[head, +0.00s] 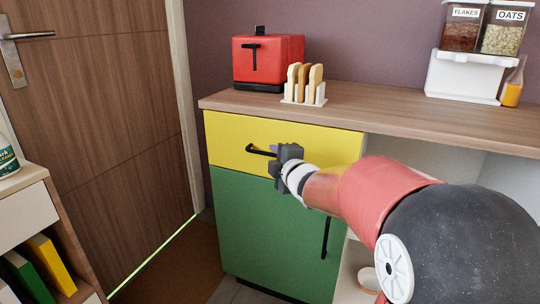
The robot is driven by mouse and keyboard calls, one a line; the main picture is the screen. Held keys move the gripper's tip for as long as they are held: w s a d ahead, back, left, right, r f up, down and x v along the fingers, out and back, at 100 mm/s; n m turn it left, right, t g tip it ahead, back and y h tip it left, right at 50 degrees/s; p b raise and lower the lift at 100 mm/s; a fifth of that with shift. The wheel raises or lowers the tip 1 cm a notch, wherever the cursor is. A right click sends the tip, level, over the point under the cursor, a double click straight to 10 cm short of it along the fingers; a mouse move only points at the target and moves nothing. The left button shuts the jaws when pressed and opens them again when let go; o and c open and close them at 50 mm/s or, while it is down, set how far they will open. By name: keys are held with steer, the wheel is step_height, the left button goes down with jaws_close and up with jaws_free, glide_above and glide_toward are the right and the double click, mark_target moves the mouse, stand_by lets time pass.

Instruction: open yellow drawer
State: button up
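The yellow drawer (228,138) is the top front of the cabinet, above a green door. Its front looks flush with the cabinet, so it appears shut. Its black bar handle (259,151) runs across the middle of the front. My gripper (276,160) is at the right end of this handle, close against the drawer front. The gripper body and wrist hide the handle's right part. The fingers are small and dark here, and I cannot tell whether they are closed on the handle.
The green door (260,230) has a vertical black handle (325,238). On the wooden counter (370,118) stand a red toaster (268,60), a toast rack (304,92) and a white shelf (465,78) with jars. A bookshelf (20,215) stands at left. Floor (175,265) is free before the wooden door.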

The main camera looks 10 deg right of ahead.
mark_target(271, 155)
steer(key=shift+x, duration=1.7)
steer(key=shift+c, duration=0.3)
jaws_close()
